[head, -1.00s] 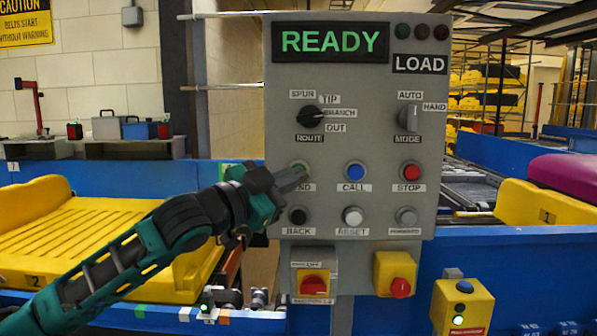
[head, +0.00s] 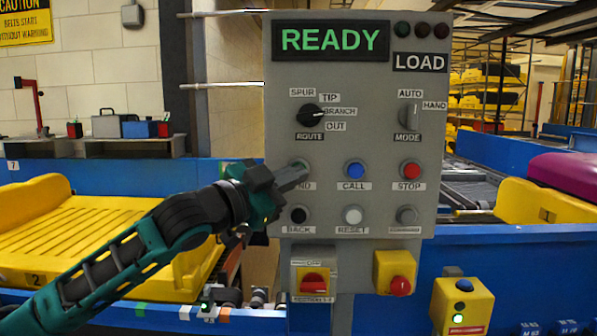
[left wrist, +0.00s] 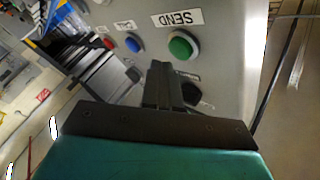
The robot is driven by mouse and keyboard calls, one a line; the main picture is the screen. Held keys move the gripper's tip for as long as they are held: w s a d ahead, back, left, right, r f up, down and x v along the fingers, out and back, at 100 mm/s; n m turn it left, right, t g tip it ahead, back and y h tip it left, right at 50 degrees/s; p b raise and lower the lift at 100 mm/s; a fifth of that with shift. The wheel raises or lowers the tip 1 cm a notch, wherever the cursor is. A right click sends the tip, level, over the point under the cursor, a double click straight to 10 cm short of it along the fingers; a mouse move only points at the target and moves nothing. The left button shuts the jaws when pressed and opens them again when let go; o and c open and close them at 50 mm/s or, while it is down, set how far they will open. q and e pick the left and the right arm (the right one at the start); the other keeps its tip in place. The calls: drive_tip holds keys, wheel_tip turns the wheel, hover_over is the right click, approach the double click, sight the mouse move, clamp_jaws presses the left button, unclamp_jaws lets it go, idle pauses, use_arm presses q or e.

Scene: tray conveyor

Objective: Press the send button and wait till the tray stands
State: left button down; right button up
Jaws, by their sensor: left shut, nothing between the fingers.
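The green SEND button (left wrist: 183,45) is on the grey control panel (head: 240,115), and shows clear in the left wrist view. In the head view my left gripper (head: 303,172) covers most of it and part of its label. The gripper is shut and empty, its fingertips (left wrist: 162,70) close to the button; the wrist view shows them beside it in the picture, and I cannot tell any contact. A yellow tray (head: 90,235) marked 2 stands on the left conveyor. My right gripper is not in view.
The blue CALL button (head: 355,170), red STOP button (head: 411,170) and black BACK button (head: 298,215) are close by. Red-knobbed boxes (head: 395,273) hang below. Another yellow tray (head: 535,205) with a magenta load (head: 565,178) is at right.

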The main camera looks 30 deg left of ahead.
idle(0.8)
use_arm(q)
drive_tip(key=shift+w+a+p, duration=0.2)
drive_tip(key=shift+w+p, duration=0.2)
drive_tip(key=shift+w+a+p, duration=0.3)
drive_tip(key=shift+w+p, duration=0.1)
drive_tip(key=shift+p, duration=0.05)
idle(0.6)
drive_tip(key=shift+s+d, duration=0.1)
idle(0.3)
drive_tip(key=shift+s+d+b, duration=0.35)
drive_tip(key=shift+s+d, duration=0.05)
drive_tip(key=shift+s, duration=0.25)
